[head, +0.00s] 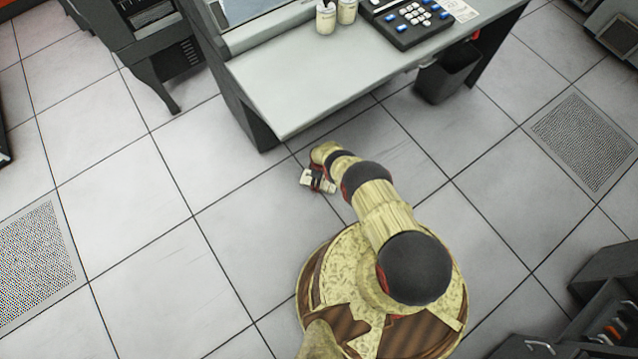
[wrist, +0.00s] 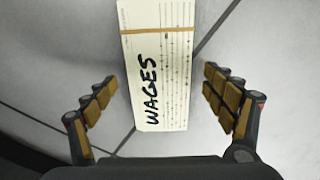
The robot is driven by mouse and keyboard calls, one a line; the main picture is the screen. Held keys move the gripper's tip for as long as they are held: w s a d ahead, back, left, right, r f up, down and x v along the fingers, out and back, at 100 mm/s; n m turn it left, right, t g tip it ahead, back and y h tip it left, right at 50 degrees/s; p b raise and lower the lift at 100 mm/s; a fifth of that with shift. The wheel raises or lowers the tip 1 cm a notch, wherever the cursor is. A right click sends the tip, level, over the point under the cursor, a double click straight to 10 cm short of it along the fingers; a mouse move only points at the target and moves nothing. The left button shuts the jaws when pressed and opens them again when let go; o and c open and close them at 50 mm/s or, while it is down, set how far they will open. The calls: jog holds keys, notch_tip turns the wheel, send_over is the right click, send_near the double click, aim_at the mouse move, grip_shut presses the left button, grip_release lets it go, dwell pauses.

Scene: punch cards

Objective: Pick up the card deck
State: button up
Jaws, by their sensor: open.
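The card deck (wrist: 160,75) is a cream stack marked "WAGES" with a tan band around it. In the wrist view it lies between the two fingers of my gripper (wrist: 162,95), with a gap on each side, so the fingers do not touch it. In the head view the deck (head: 308,178) is a small pale shape beside my gripper (head: 318,182), above or on the floor tiles near the desk's front corner. My gripper is open. I cannot tell the exact height between the gripper and the deck.
A grey desk (head: 330,85) stands just beyond my arm, with a keypad console (head: 408,18) and two white containers (head: 326,18) on top. A dark bin (head: 447,75) is under its right side. Open tiled floor (head: 150,270) lies to the left.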

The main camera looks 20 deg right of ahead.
jog(key=shift+f, duration=0.35)
jog(key=shift+c, duration=0.5)
jog(key=c, duration=1.4)
jog(key=shift+w+r, duration=0.1)
jog(key=shift+c, duration=1)
jog(key=shift+r, duration=0.1)
